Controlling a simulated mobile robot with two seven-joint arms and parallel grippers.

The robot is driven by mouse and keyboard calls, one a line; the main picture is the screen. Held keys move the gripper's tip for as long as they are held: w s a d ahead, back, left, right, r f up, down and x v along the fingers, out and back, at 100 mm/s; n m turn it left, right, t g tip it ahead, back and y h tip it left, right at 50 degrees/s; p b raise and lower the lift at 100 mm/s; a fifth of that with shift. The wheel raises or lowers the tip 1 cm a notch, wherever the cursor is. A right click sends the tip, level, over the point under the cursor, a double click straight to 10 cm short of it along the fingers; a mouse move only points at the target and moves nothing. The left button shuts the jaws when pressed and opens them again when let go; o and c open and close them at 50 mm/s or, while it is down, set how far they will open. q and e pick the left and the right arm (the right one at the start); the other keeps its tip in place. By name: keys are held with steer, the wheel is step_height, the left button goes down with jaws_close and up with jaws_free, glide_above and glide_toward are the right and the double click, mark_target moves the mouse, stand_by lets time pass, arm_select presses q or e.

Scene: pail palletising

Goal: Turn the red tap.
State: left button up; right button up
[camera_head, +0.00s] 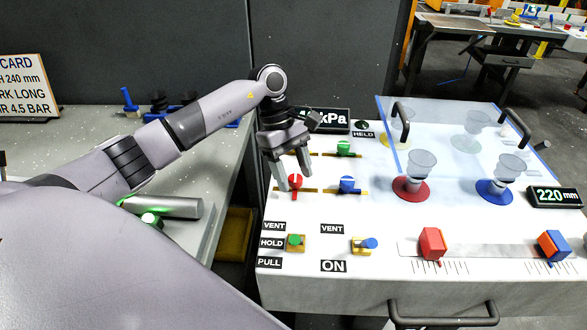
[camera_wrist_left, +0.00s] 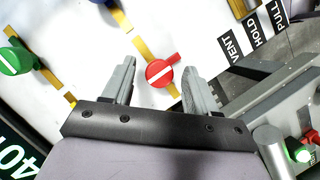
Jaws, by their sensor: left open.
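The red tap (camera_head: 295,181) sits on a yellow strip near the left edge of the white panel (camera_head: 330,218). In the left wrist view the round red tap (camera_wrist_left: 159,74) has a white bar across its face and a short red lever at its side. My left gripper (camera_head: 293,184) is open and points down at it. In the left wrist view its two fingers (camera_wrist_left: 158,88) stand on either side of the tap, with gaps visible. I cannot tell how far down the fingertips reach. My right gripper is not in view.
A blue tap (camera_head: 347,184) stands right of the red one, and a green tap (camera_head: 344,148) behind. Two small valves, green (camera_head: 296,242) and blue (camera_head: 369,243), are in front. A clear lid (camera_head: 450,125) with black handles covers suction cups on the right.

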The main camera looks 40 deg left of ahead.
arm_select(q)
steer(key=c, duration=1)
steer(key=shift+c, duration=0.2)
